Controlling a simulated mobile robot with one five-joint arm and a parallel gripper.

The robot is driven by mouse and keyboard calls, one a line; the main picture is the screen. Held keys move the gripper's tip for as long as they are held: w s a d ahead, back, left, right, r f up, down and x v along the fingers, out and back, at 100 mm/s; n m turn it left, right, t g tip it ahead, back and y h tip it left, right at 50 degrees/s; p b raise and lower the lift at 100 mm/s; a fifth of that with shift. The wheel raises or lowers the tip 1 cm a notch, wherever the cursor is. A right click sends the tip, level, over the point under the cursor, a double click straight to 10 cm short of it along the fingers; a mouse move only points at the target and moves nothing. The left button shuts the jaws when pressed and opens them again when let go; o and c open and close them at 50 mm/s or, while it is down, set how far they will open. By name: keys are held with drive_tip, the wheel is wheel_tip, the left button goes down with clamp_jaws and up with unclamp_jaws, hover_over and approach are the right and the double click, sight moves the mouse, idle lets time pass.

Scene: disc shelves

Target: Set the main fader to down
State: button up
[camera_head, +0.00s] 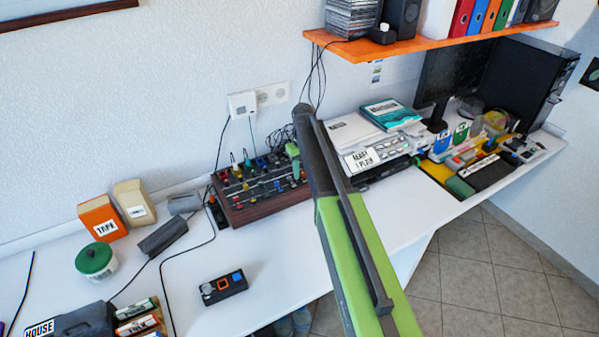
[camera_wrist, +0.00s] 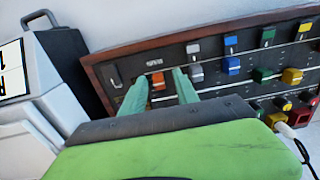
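The mixer is a dark panel in a brown wooden case (camera_head: 235,213), standing against the wall in the head view. It fills the upper right of the wrist view (camera_wrist: 95,75). An orange fader cap (camera_wrist: 158,82) sits near one end of the panel, by a small white label; I take it for the main fader. My gripper (camera_wrist: 160,75) has its two green fingers apart, one on either side of this cap, with visible gaps. I cannot tell how deep they reach. In the head view my gripper (camera_head: 293,158) is over the mixer's right end, and my arm hides part of that end.
Other coloured fader caps, such as a grey one (camera_wrist: 195,73) and a blue one (camera_wrist: 232,66), stand close to the right finger. A white device (camera_head: 375,135) is right of the mixer. A small black box (camera_head: 223,287) lies on the desk in front.

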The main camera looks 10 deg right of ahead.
sight(302, 173)
wheel_tip(302, 173, up, 17)
drive_tip(key=p, duration=1.7)
drive_tip(key=shift+r, duration=0.2)
drive_tip(key=s+f+m+b, duration=0.1)
drive_tip(key=s, duration=1.2)
drive_tip(key=s+a+f+m+b, duration=0.1)
drive_tip(key=s+m, duration=0.1)
drive_tip(key=s, duration=1.1)
drive_tip(key=shift+a+f+m, duration=0.3)
drive_tip(key=shift+f, duration=0.1)
drive_tip(key=shift+s+a, duration=0.1)
